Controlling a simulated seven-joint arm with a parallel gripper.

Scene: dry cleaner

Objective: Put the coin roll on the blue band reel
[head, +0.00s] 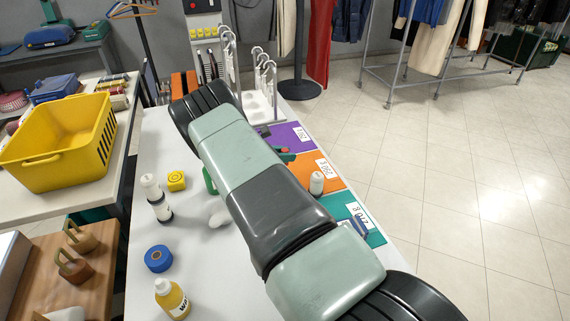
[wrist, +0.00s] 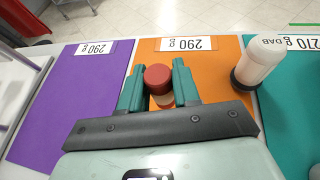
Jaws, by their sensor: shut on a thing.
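My gripper (wrist: 159,80) is shut on a red-topped cylinder with a paler part below, which I take for the coin roll (wrist: 157,76). The roll stands between the green fingers over the orange mat; whether it touches the mat I cannot tell. In the head view, my gripper (head: 284,154) is mostly hidden behind my arm, and only a little of the red shows. The blue band reel (head: 158,258) lies flat on the white table at the lower left, well apart from my gripper, with nothing on it.
Purple (wrist: 75,95), orange (wrist: 205,80) and teal (wrist: 285,115) mats carry weight labels. A white-capped bottle (wrist: 257,62) stands right of my gripper. A yellow bottle (head: 171,298), yellow block (head: 176,180) and white-and-black bottle (head: 157,200) stand around the reel. A yellow basket (head: 65,140) is further left.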

